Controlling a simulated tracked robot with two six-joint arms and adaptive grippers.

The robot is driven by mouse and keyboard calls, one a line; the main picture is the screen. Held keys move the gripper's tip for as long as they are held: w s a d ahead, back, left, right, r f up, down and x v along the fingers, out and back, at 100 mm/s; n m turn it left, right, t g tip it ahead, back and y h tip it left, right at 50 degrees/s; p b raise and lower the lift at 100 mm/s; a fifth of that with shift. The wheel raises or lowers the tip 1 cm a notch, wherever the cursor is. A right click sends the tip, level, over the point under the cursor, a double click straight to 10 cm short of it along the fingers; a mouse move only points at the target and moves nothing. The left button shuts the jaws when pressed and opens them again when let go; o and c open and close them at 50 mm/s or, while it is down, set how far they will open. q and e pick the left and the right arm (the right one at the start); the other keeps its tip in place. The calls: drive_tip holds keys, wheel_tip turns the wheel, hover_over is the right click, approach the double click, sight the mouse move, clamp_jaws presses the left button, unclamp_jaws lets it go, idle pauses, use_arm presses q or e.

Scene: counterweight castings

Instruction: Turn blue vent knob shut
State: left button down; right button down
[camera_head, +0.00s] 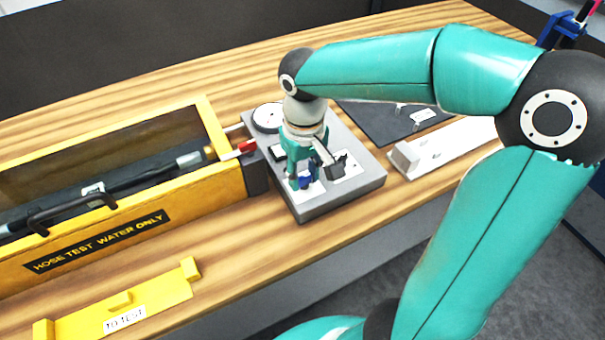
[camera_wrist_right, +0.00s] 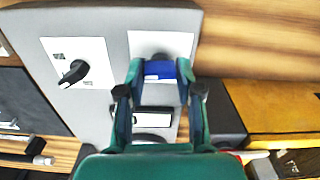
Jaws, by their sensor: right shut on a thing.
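The blue vent knob (camera_head: 305,182) sits on a white plate near the front edge of the grey control panel (camera_head: 312,212). My right gripper (camera_head: 303,178) reaches down over the panel and is shut on the knob. In the right wrist view the blue knob (camera_wrist_right: 160,70) shows between the two teal fingers (camera_wrist_right: 158,74). The fingers hide its sides, so I cannot tell its exact turn. My left gripper is not in view.
A black knob (camera_wrist_right: 73,74) on a white plate stands beside the blue one. A round gauge (camera_head: 268,117) is at the panel's back. A yellow trough (camera_head: 120,245) with a black hose (camera_head: 130,178) stands left. A yellow tray (camera_head: 150,305) lies in front; a dark mat (camera_head: 385,125) lies behind right.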

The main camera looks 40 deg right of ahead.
sight(303, 176)
drive_tip(key=shift+r+m, duration=0.1)
drive_tip(key=shift+m, duration=0.4)
drive_tip(key=c, duration=0.8)
unclamp_jaws()
drive_tip(key=shift+o, duration=0.2)
wheel_tip(303, 176, up, 12)
